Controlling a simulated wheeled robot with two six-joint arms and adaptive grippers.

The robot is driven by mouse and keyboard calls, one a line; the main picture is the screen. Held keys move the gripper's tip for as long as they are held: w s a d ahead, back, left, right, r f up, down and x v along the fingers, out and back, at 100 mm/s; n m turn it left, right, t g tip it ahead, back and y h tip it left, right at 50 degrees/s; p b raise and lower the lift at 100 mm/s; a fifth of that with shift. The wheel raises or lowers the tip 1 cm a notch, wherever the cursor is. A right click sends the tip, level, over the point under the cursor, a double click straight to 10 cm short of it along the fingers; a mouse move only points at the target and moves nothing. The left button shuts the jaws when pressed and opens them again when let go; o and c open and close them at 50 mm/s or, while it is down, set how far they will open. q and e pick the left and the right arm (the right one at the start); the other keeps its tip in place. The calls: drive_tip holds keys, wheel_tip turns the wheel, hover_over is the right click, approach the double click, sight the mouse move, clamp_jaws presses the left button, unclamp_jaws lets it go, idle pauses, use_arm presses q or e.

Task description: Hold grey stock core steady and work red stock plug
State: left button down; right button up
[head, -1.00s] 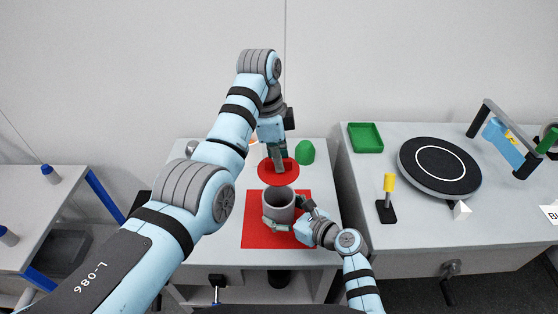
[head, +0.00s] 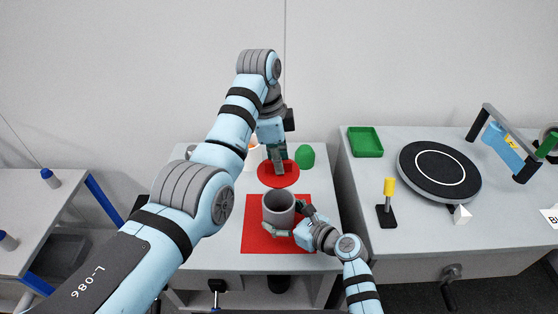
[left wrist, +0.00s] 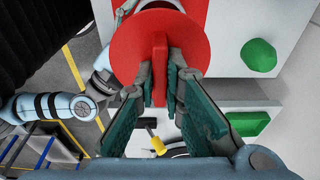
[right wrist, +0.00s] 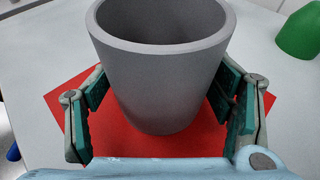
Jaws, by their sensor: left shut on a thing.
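The grey stock core (head: 279,209) is a hollow, open-topped cup shape, upright on the red mat (head: 256,238). It fills the middle of the right wrist view (right wrist: 165,85). My right gripper (head: 282,228) has one finger on each side of it; whether the pads press on it I cannot tell. The red stock plug (head: 278,178) is a red disc with an upright fin, behind the core. In the left wrist view the plug (left wrist: 190,40) has its fin between the fingers of my left gripper (left wrist: 160,85), which is shut on it. The plug's underside is hidden.
A green dome (head: 305,156) stands just right of the plug. On the right-hand table are a green tray (head: 365,141), a black turntable (head: 438,170) and a yellow-topped post (head: 388,200). A crank (head: 450,272) sticks out below that table's front.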

use_arm(q)
drive_tip(key=shift+w, duration=0.1)
use_arm(e)
drive_tip(key=o, duration=0.4)
drive_tip(key=shift+c, duration=0.2)
drive_tip(key=v, duration=1.2)
use_arm(q)
drive_tip(key=shift+d, duration=0.1)
use_arm(e)
drive_tip(key=shift+s+d+f, duration=0.1)
drive_tip(key=shift+d, duration=0.05)
